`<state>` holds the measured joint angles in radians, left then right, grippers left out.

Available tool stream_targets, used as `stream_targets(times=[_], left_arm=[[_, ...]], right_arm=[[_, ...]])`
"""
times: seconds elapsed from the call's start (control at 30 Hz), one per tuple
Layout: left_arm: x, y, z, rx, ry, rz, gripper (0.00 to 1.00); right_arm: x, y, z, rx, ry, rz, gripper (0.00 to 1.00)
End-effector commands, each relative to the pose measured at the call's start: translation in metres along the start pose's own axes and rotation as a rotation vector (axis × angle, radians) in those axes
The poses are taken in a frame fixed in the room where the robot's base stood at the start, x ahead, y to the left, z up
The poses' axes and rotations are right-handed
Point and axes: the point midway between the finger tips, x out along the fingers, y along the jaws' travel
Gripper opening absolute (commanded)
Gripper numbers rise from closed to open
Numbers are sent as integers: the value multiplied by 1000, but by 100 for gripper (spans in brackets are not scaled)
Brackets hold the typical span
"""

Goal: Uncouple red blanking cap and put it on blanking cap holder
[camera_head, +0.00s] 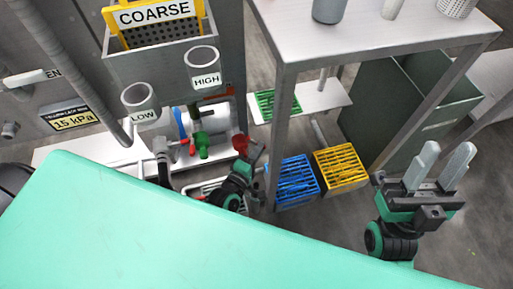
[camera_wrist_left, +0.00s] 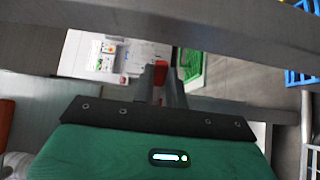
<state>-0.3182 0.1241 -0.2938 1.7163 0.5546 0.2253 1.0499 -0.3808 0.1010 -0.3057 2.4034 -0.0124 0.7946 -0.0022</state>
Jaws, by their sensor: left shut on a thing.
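My left gripper (camera_head: 247,153) is low beside the pipework under the HIGH funnel, seen partly from behind. In the left wrist view its fingers (camera_wrist_left: 161,86) are closed on a small red piece, the red blanking cap (camera_wrist_left: 160,72). In the head view the red cap (camera_head: 240,143) shows at the fingertips, at the right end of the white cylinder; I cannot tell whether it still touches a fitting. I cannot pick out the blanking cap holder for certain. My right gripper (camera_head: 438,168) is open and empty, fingers pointing up, at the right.
A metal table (camera_head: 350,35) with legs stands close right of my left gripper. Blue (camera_head: 294,182) and yellow (camera_head: 341,168) crates are below it. My green body panel covers the foreground.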

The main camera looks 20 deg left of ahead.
Motion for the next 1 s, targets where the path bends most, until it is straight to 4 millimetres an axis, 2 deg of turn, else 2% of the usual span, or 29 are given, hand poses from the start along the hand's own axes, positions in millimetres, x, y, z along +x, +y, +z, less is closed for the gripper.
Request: stream_targets(times=[0.03,0.27,0.5,0.7,1.0], left_arm=[[2,5,-2,-3,32,2,0],[6,4,-1,-1,123,3,0],[11,3,0,1,228,4,0],[12,1,1,4,267,2,0],[12,1,1,4,267,2,0]], right_arm=[[1,-1,7,7,-62,5,36],[-18,-6,49,41,-343,23,36],[-47,-15,81,77,-597,33,36],[-60,-18,92,89,-684,36,36],[-61,-18,92,89,-687,35,36]])
